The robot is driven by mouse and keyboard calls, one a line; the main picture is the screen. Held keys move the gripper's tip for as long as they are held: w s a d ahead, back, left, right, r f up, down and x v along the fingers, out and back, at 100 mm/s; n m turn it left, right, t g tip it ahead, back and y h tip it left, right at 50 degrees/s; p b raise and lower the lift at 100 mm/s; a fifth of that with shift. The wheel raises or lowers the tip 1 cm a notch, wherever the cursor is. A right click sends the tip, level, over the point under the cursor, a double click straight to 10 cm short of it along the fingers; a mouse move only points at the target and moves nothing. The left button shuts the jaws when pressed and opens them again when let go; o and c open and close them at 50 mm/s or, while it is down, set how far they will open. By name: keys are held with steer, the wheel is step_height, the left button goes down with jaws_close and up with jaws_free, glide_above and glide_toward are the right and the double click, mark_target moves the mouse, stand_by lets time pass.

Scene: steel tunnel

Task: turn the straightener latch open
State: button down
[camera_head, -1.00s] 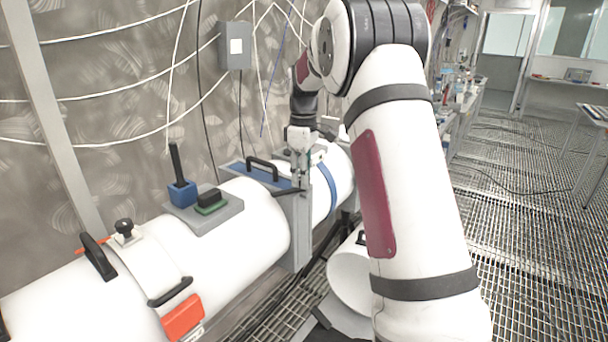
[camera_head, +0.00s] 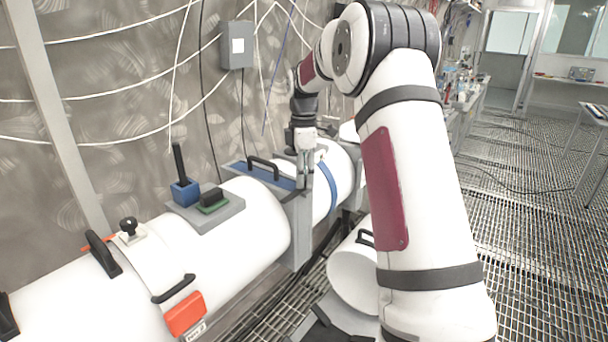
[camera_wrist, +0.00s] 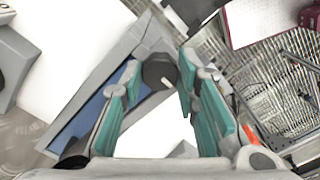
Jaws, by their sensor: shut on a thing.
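The straightener latch has a dark round knob (camera_wrist: 158,70) with a small white mark, seen in the wrist view at the top of a grey bracket. My gripper (camera_wrist: 161,66) has its teal-padded fingers on either side of this knob and is shut on it. In the head view my gripper (camera_head: 304,184) points down at the grey upright plate between the two white pipe sections. A short dark lever (camera_head: 288,197) shows beside the fingertips. The exact contact and the latch's angle are partly hidden by the fingers.
A white pipe (camera_head: 250,215) runs along the wall, with a blue plate and black handle (camera_head: 262,168) left of my gripper. A blue block with a black lever (camera_head: 184,190) and an orange part (camera_head: 185,314) sit further left. Grated floor (camera_head: 530,220) lies to the right.

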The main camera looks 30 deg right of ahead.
stand_by(0.3)
steer(key=c, duration=1.2)
jaws_free()
step_height(320, 180, up, 12)
